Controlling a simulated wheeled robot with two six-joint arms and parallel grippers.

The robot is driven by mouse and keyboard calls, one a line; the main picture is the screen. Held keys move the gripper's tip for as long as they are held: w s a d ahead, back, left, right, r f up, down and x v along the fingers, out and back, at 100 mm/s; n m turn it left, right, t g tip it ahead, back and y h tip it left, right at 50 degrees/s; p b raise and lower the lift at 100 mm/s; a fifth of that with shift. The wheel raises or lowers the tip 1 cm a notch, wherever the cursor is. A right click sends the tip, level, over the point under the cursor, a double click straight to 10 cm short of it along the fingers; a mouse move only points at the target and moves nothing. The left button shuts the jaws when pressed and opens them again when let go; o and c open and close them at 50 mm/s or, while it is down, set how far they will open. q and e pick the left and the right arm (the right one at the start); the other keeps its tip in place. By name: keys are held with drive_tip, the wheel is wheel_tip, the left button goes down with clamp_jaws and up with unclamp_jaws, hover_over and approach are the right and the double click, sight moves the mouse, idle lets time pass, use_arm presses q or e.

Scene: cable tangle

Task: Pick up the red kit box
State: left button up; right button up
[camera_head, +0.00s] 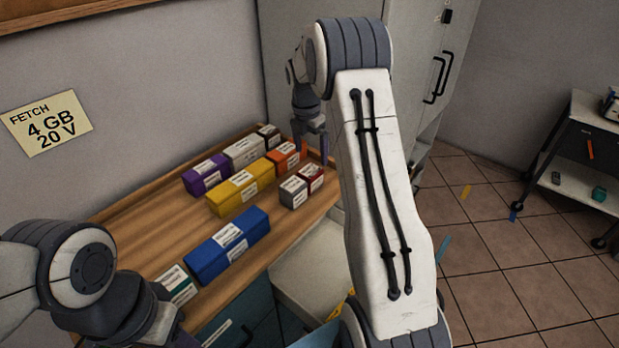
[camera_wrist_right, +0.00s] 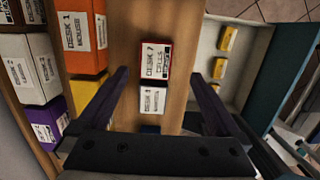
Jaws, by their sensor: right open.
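The red kit box (camera_head: 312,177) is a small dark red box with a white label, standing on the wooden shelf top near its right end. A small grey box (camera_head: 293,192) stands close beside it. My right gripper (camera_head: 312,137) is above and just behind the red box in the head view, partly hidden by my own arm. In the right wrist view, the red box (camera_wrist_right: 156,58) shows between the two open fingers of the right gripper (camera_wrist_right: 160,75), apart from both. My left arm shows at lower left in the head view, but its jaws do not.
Purple (camera_head: 206,175), yellow (camera_head: 240,187), orange (camera_head: 284,157) and blue (camera_head: 228,244) boxes stand on the wooden top (camera_head: 135,232). A grey cabinet (camera_head: 410,60) rises behind. An open tray with yellow items (camera_wrist_right: 226,40) shows at right in the wrist view.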

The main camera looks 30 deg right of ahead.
sight(309, 170)
drive_tip(key=f, duration=0.4)
drive_tip(key=shift+w+d+f, duration=0.1)
drive_tip(key=shift+d+f, duration=0.1)
drive_tip(key=shift+d, duration=0.05)
drive_tip(key=shift+w+a+f+p, duration=0.1)
drive_tip(key=shift+f+p, duration=0.2)
drive_tip(key=shift+f, duration=0.6)
drive_tip(key=shift+w+d+f+p, duration=0.15)
drive_tip(key=shift+f+p, duration=0.15)
drive_tip(key=shift+f, duration=0.6)
drive_tip(key=shift+w+a+f+p, duration=0.15)
drive_tip(key=shift+f+p, duration=0.15)
drive_tip(key=shift+f, duration=0.6)
drive_tip(key=shift+r, duration=0.1)
clamp_jaws()
